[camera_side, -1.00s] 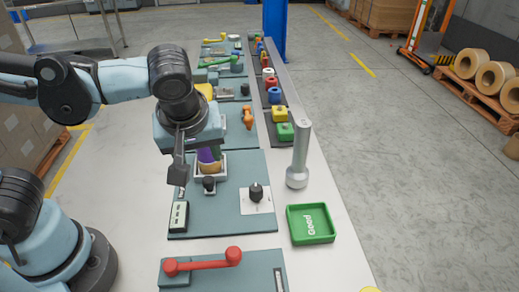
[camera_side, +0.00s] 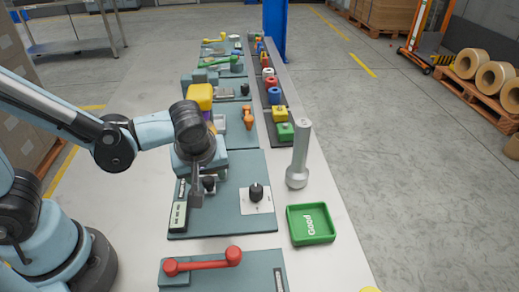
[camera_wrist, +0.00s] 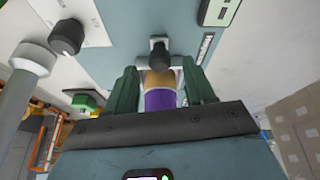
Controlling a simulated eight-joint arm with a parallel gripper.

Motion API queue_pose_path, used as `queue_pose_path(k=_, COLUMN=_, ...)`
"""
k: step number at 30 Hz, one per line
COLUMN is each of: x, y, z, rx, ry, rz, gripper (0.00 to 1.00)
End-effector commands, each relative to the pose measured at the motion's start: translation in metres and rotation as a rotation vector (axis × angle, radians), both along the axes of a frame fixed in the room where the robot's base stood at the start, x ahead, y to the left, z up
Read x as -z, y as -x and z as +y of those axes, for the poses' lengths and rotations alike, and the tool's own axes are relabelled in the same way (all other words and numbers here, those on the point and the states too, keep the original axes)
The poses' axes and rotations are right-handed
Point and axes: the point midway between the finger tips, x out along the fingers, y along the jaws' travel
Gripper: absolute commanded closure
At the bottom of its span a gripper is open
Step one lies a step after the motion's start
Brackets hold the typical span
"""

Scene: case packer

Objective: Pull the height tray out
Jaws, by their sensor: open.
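The height tray shows mainly by its black knob (camera_wrist: 160,58), which stands by the label strip on the blue-grey panel. In the side view the knob (camera_side: 209,184) is just right of my gripper (camera_side: 197,192). In the wrist view my gripper (camera_wrist: 160,75) is open, with its dark green fingers apart and the knob just ahead, between the fingertips in the picture. I cannot tell whether they touch it. A tan and purple piece (camera_wrist: 160,98) shows between the fingers. My wrist hides most of the tray in the side view.
A black dial (camera_side: 256,191) on a white plate sits right of the knob. A grey post (camera_side: 299,160) and a green "Good" tray (camera_side: 311,225) stand further right. A red-handled lever (camera_side: 203,261) is at the front. A small display (camera_side: 178,217) lies left of the knob.

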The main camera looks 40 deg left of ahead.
Motion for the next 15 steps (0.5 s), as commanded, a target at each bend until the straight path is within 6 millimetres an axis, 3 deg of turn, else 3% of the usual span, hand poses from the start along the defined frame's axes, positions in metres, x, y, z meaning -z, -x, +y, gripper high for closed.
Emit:
queue_pose_path(k=6, x=0.016, y=-0.005, z=0.005, rx=0.0, ry=0.001, rz=-0.001, gripper=0.46)
queue_pose_path(k=15, x=0.022, y=-0.006, z=0.007, rx=0.001, ry=0.0, rz=0.0, gripper=0.46)
